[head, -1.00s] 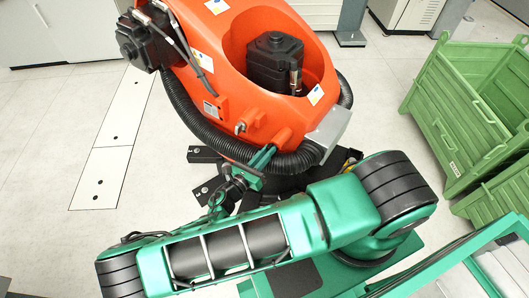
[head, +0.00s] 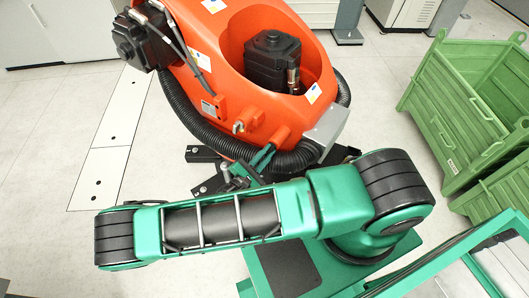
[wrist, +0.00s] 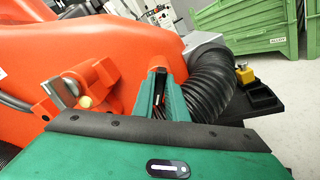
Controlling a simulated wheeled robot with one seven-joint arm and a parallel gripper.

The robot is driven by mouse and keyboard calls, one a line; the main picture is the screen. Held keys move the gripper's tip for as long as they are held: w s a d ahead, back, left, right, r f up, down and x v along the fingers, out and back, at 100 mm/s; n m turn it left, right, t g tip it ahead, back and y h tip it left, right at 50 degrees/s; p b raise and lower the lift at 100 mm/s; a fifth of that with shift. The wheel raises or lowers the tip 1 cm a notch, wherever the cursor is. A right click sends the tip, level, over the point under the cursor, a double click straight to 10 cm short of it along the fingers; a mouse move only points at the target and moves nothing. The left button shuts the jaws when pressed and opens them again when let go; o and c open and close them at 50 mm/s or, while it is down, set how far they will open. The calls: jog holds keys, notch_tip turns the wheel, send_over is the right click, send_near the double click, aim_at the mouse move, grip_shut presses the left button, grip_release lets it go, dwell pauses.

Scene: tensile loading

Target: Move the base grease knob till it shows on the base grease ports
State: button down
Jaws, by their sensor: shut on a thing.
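The big orange robot base (head: 225,70) stands in front of me and fills the left of the wrist view (wrist: 110,50). My gripper (head: 264,155) is at its lower front edge, beside the black corrugated hose. In the wrist view, the two green fingers of my gripper (wrist: 160,72) reach to the orange housing and are closed on a small part, which I take for the base grease knob. The fingers hide nearly all of it. The base grease ports cannot be made out clearly. An orange bracket with a metal block (wrist: 63,92) and a small yellowish tip (wrist: 85,101) is left of the fingers.
The black corrugated hose (wrist: 210,85) runs close to the right of the fingers. A grey box (head: 328,124) and black base feet (head: 204,154) are near. Green crates (head: 465,105) stand at the right. The floor at the left is open.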

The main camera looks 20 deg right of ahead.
jog(key=shift+w+a+f+m, duration=0.1)
jog(key=shift+m, duration=0.9)
jog(key=c, duration=1.8)
grip_release()
jog(key=shift+o, duration=0.2)
jog(key=v, duration=1)
jog(key=shift+s+a, duration=0.25)
jog(key=shift+a, duration=0.05)
